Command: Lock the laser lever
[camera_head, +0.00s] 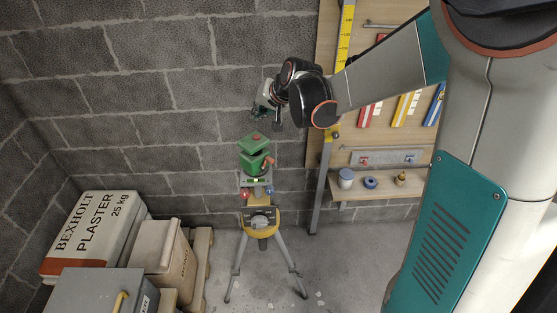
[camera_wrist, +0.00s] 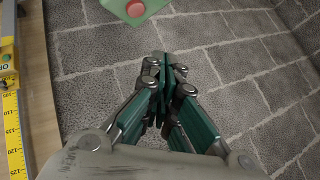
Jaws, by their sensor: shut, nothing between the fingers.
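A green laser device (camera_head: 254,150) stands upright on a yellow-topped tripod (camera_head: 262,219) in front of the block wall. It has a red button on top and a small red part at its right side, too small to tell if this is the lever. In the wrist view, a corner of the green laser with the red button (camera_wrist: 135,9) shows at the top edge. My gripper (camera_head: 258,113) is above the laser and apart from it. Its green fingers (camera_wrist: 166,62) are together and empty in the wrist view.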

